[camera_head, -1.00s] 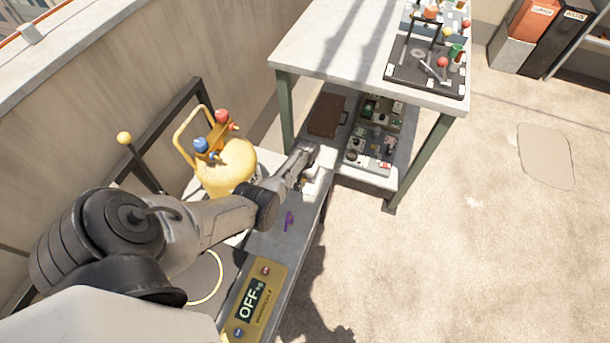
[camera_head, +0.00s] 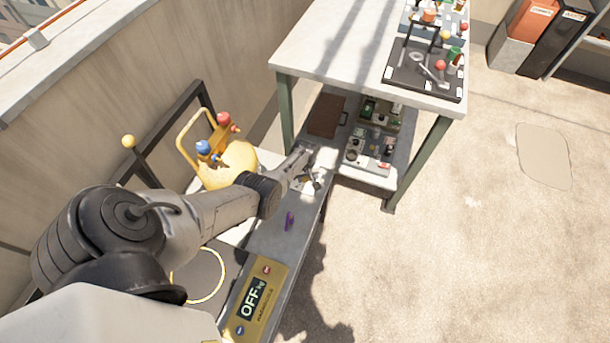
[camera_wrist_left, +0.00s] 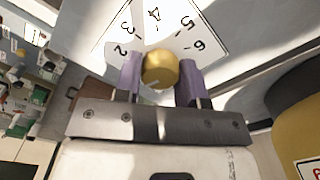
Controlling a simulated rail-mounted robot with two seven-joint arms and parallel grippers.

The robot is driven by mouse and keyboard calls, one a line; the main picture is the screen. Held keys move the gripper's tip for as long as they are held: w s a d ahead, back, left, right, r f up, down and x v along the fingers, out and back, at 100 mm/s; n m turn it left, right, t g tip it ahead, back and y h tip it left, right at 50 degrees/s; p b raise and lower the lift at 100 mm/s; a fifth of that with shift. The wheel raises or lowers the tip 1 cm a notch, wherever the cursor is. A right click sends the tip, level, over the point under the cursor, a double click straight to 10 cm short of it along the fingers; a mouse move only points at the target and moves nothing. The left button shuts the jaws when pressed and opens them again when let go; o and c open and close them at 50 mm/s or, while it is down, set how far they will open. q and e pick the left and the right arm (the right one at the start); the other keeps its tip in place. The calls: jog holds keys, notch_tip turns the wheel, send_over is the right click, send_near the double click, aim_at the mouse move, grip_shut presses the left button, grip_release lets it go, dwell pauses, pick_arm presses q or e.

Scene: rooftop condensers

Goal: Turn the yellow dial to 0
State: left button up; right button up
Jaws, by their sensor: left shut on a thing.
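The yellow dial (camera_wrist_left: 160,68) sits between the two purple-grey fingers of my left gripper (camera_head: 311,182) in the left wrist view, and the gripper is shut on it. A white number plate (camera_wrist_left: 175,30) lies behind the dial, with 2, 3, 4, 5 and 6 readable around its edge. The 0 mark and the dial's pointer are not readable. In the head view my left gripper is at the far end of the low grey bench, and the dial cannot be made out there. My right gripper is not in view.
A yellow gas cylinder (camera_head: 233,163) with red and blue valves stands left of my forearm. A tall table (camera_head: 330,50) with a lower shelf stands beyond. Open floor lies right.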

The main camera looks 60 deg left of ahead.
pick_arm(q)
jog(key=n, duration=0.6)
jog(key=shift+n, duration=1.1)
jog(key=o, duration=0.9)
jog(key=shift+o, duration=0.2)
jog(key=shift+p, duration=0.3)
